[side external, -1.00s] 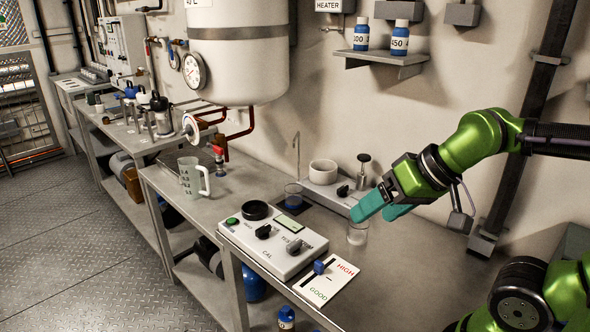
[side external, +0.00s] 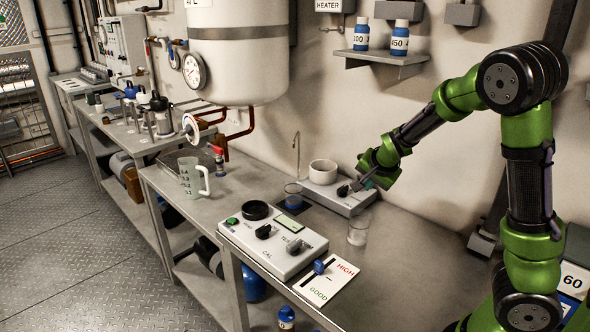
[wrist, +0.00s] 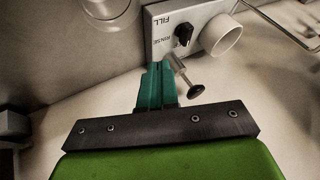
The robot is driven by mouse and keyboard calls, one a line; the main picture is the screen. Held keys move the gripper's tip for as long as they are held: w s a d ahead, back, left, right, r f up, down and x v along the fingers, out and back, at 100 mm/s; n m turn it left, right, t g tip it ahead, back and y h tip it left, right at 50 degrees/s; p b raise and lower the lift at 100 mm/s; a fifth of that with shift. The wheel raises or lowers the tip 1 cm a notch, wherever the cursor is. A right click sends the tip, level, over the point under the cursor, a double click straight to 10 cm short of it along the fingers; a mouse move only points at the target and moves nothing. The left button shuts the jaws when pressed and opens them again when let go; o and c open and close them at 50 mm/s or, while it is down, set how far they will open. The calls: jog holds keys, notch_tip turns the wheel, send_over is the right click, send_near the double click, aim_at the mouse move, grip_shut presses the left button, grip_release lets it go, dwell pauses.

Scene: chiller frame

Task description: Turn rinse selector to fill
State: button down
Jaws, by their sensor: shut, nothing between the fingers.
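The rinse selector is a small black knob (wrist: 184,36) on the face of a grey box (wrist: 158,58); it also shows in the side view (side external: 343,191). In the wrist view the labels FILL and RINSE are printed beside it. I cannot tell which label the knob points at. My gripper (wrist: 160,66) has its teal fingers together and empty. Its tips are by the box's edge, a short way from the knob and apart from it in the wrist view. In the side view my gripper (side external: 358,185) is low at the box's right end.
A white cup (side external: 323,172) sits on the box, and a metal post with a dark knob (wrist: 190,80) stands close beside my fingers. A glass beaker (side external: 358,233) stands in front. A control panel (side external: 270,240) is at the bench's front. The bench to the right is clear.

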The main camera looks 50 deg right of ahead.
send_near(345, 196)
jog(key=f, duration=0.1)
jog(key=s+d+f, duration=0.1)
jog(key=d+f, duration=0.1)
jog(key=f, duration=0.1)
jog(key=shift+s, duration=0.3)
jog(key=w, duration=0.3)
jog(key=shift+w+f, duration=0.2)
jog(key=shift+w, duration=0.45)
